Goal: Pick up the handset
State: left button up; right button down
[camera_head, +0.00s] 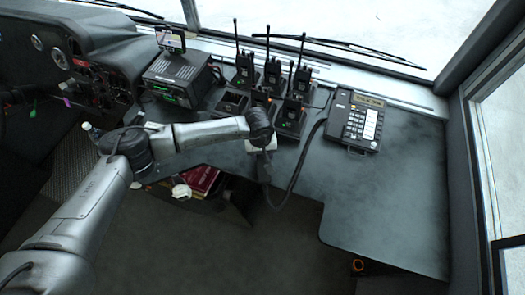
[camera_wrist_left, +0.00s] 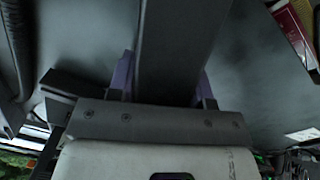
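The desk phone (camera_head: 356,122) sits on the dark counter, its keypad facing up and its left cradle side looking bare. In the left wrist view a long dark grey bar, which looks like the handset (camera_wrist_left: 182,45), runs between the two purple fingers of my left gripper (camera_wrist_left: 165,75). The fingers lie against both its sides. In the head view my left wrist (camera_head: 262,143) is above the counter's front edge, left of the phone; its fingers and most of the handset are hidden. A black cord (camera_head: 299,160) loops from the phone down toward my wrist. My right gripper does not show.
Several handheld radios (camera_head: 271,76) stand in chargers behind my left wrist. A radio unit (camera_head: 179,78) with a small screen is left of them. Dark red books (camera_head: 203,180) lie below the counter edge.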

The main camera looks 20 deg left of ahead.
pick_arm(q)
jog(key=c, duration=0.6)
jog(key=shift+r, duration=0.1)
